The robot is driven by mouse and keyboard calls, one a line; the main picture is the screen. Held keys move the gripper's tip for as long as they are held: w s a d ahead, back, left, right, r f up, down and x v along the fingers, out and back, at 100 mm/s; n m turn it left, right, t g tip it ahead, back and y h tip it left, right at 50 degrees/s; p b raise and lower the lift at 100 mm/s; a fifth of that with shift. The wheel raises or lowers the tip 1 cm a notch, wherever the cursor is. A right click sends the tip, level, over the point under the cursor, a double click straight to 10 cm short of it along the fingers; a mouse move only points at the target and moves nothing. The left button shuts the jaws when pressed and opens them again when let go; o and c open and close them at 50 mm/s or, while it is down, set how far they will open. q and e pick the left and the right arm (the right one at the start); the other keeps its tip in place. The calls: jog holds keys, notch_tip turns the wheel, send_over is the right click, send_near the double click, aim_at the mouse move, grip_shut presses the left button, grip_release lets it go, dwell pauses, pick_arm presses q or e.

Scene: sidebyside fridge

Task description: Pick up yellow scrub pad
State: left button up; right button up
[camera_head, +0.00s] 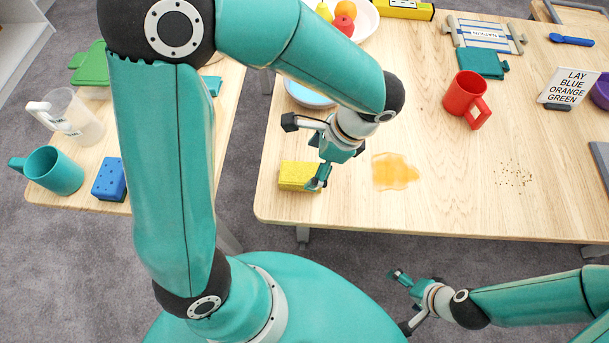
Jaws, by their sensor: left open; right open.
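The yellow scrub pad (297,176) lies flat on the wooden table near its front left corner. My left gripper (304,157) is open above the pad, with one finger at the pad's right end and the other raised above its far side. I cannot tell whether a finger touches the pad. My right gripper (399,302) is open and empty, low in front of the table and away from the pad.
An orange-yellow spill (394,171) lies right of the pad, with dark crumbs (515,174) further right. A red mug (467,99) stands behind the spill. A blue bowl (309,96) is partly hidden by my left arm. A side table (75,197) holds a blue sponge (109,179).

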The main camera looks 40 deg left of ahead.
aim_at(302, 171)
pick_arm(q)
jog(key=shift+x, duration=3.2)
jog(key=shift+w+a+f+b, duration=0.15)
jog(key=shift+w+b, duration=0.1)
jog(key=shift+b, duration=0.15)
jog(key=c, duration=1.1)
jog(key=shift+c, duration=0.2)
jog(key=shift+r+p, duration=0.4)
notch_tip(302, 171, up, 20)
jog(key=p, duration=0.2)
jog(key=shift+f, duration=0.15)
